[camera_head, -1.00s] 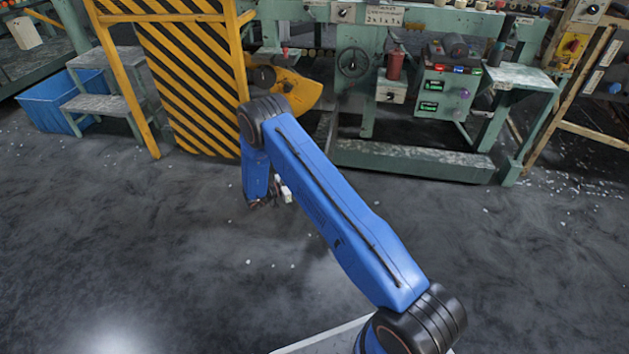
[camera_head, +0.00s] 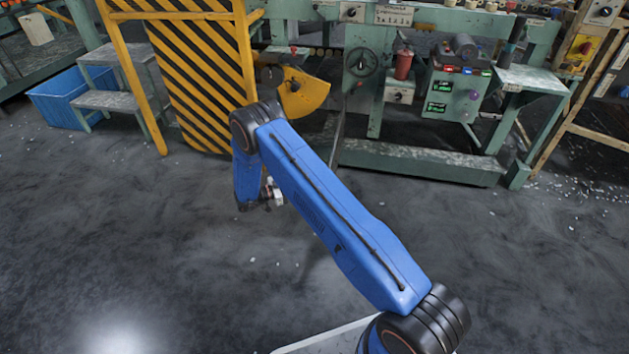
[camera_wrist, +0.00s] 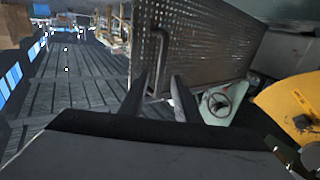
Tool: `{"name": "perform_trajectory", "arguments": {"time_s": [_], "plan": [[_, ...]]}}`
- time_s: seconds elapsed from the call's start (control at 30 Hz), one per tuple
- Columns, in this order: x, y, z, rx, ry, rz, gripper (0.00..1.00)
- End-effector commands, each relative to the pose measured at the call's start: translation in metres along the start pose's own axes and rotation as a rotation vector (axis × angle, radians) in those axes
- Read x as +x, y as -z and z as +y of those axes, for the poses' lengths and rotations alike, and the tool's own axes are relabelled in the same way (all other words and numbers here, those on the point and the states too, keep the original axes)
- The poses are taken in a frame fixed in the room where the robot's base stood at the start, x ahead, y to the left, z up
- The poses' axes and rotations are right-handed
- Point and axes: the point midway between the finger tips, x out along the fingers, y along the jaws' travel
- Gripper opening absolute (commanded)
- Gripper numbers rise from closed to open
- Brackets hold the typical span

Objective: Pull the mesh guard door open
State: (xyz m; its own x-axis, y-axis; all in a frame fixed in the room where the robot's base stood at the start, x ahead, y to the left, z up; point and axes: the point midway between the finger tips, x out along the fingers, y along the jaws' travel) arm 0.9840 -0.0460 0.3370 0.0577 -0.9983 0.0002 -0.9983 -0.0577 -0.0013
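The mesh guard door (camera_wrist: 205,45) is a grey perforated panel ahead of my gripper in the wrist view. Its handle (camera_wrist: 163,50) is a dark upright bar near the panel's left edge. The handle's lower end lies just above the gap between the fingers in the picture; I cannot tell the distance. In the head view my gripper (camera_head: 272,194) is partly hidden by my arm, and I cannot clearly make out the mesh door.
A yellow guard (camera_head: 302,93) and handwheel (camera_head: 361,62) are on the green machine (camera_head: 420,163). A black-and-yellow striped panel (camera_head: 195,75), grey steps (camera_head: 105,101) and a blue bin (camera_head: 58,98) stand left. The nearer floor (camera_head: 130,240) is clear.

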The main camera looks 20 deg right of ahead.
Motion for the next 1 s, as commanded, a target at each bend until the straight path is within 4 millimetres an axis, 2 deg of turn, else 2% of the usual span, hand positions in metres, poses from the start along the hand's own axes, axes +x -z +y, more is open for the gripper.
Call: {"name": "perform_trajectory", "arguments": {"time_s": [0.03,0.3,0.5,0.7,1.0], "plan": [[-0.012,0.000,-0.001,0.001,0.003,0.000,0.29],[-0.066,-0.001,0.000,0.000,0.003,-0.001,0.29],[-0.097,-0.001,0.000,0.001,0.002,0.000,0.29],[-0.113,-0.001,0.000,0.000,0.001,0.000,0.29],[-0.115,-0.001,0.000,0.000,0.000,0.000,0.29]]}}
